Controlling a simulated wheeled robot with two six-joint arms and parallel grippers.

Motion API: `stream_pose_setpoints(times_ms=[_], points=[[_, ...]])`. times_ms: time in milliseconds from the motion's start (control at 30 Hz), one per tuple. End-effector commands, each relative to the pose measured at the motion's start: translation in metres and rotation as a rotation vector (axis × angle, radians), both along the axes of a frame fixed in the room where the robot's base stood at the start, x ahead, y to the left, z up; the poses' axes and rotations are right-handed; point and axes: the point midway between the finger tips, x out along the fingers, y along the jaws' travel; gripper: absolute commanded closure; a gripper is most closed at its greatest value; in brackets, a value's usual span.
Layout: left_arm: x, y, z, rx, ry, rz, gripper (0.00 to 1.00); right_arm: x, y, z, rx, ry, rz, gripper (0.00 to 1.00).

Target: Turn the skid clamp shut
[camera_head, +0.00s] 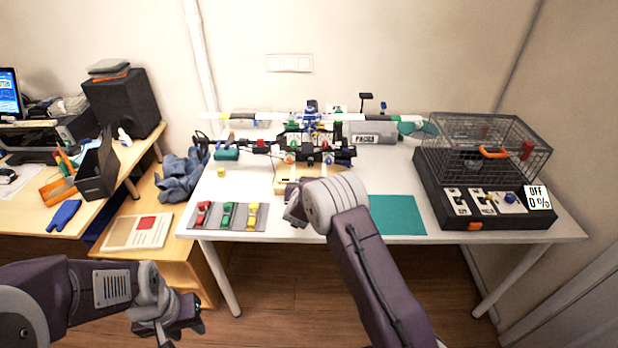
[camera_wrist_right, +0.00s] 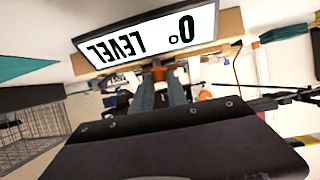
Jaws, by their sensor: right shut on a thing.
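The drone (camera_head: 310,140) stands on a wooden stand (camera_head: 287,178) at the middle of the white table. My right arm reaches up to the stand's front; its gripper is mostly hidden behind the wrist in the head view. In the right wrist view my right gripper (camera_wrist_right: 164,86) is shut on a small red-orange part (camera_wrist_right: 158,73), which looks like the skid clamp's knob. The rest of the clamp is hidden, so its turn cannot be told. My left gripper (camera_head: 185,314) hangs low in front of the table, apart from everything; its jaws are too unclear to read.
A sign reading LEVEL 0° (camera_wrist_right: 150,33) is close beyond my right fingers. A grey tray (camera_head: 240,231) with red, green and yellow items lies at the front left. A teal mat (camera_head: 397,216) and a mesh cage (camera_head: 487,145) with a control panel are at the right.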

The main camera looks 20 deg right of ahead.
Motion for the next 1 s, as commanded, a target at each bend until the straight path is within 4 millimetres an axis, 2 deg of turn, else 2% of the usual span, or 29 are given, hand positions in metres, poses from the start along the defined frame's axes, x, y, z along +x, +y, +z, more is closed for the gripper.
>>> stream_pose_setpoints(times_ms=[33, 233, 833, 867, 900, 933, 1000], points=[[0.0, 0.0, 0.01, 0.0, 0.0, 0.0, 0.64, 0.001, 0.002, 0.005, 0.0, 0.0, -0.019, 1.0], [0.0, 0.0, 0.022, 0.0, 0.0, 0.0, 0.64, 0.001, 0.003, 0.004, 0.0, -0.002, -0.096, 1.0], [0.0, 0.0, 0.026, 0.0, 0.0, 0.0, 0.64, 0.002, 0.002, 0.002, -0.001, -0.006, -0.136, 1.0], [0.0, 0.0, 0.026, 0.0, 0.0, 0.0, 0.64, 0.002, 0.002, 0.002, -0.001, -0.006, -0.136, 0.76], [0.0, 0.0, 0.026, 0.0, 0.0, 0.0, 0.64, 0.002, 0.002, 0.002, 0.0, -0.007, -0.137, 0.65], [0.0, 0.0, 0.026, 0.0, 0.0, 0.0, 0.64, 0.002, 0.002, 0.002, 0.0, -0.007, -0.137, 0.59], [0.0, 0.0, 0.026, 0.0, 0.0, 0.0, 0.64, 0.002, 0.002, 0.002, 0.001, -0.006, -0.137, 0.59]])
